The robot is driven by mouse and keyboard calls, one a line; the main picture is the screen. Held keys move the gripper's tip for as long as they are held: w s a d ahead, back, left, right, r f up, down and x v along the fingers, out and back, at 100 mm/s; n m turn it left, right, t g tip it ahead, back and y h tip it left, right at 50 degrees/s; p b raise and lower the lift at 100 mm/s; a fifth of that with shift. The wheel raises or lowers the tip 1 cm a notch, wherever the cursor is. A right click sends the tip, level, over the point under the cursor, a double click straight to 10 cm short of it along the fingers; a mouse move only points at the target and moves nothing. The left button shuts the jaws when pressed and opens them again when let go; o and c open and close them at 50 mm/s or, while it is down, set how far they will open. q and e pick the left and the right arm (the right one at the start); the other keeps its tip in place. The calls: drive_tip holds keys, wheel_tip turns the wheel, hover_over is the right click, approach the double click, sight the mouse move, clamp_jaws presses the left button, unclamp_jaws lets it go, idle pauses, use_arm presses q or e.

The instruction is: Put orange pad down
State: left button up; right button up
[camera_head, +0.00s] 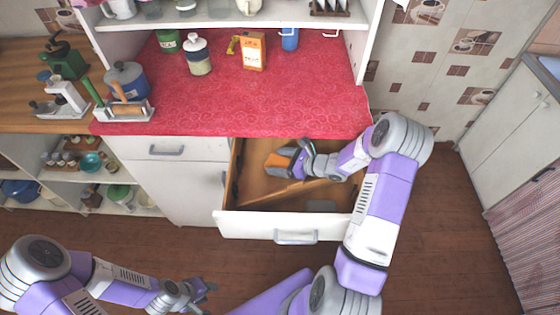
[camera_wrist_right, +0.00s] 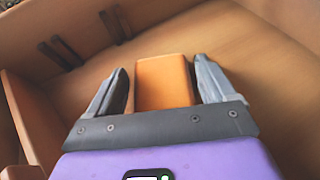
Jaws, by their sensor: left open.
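The orange pad (camera_head: 277,160) is inside the open drawer (camera_head: 262,222), toward its back left. In the right wrist view, the pad (camera_wrist_right: 164,82) sits between the two fingers of my right gripper (camera_wrist_right: 165,85), with narrow gaps showing beside it. My right gripper (camera_head: 290,163) reaches down into the drawer and its fingers are apart around the pad. Whether the pad rests fully on the drawer floor is hard to tell. My left gripper (camera_head: 207,290) is open and empty, low over the wooden floor, away from the counter.
The red-covered counter (camera_head: 290,105) is above the drawer, with a jar (camera_head: 198,55) and an orange carton (camera_head: 252,51) on it. A slanting wooden divider (camera_head: 285,191) crosses the drawer. Drawer walls surround my right gripper. Open shelves (camera_head: 85,185) stand at the left.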

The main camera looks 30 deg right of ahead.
drive_tip(key=shift+o, duration=0.9)
drive_tip(key=shift+r, duration=0.15)
drive_tip(key=shift+r+p, duration=0.35)
drive_tip(key=shift+p, duration=0.1)
drive_tip(key=p+v, duration=0.2)
drive_tip(key=v, duration=1)
drive_tip(key=shift+r, duration=0.15)
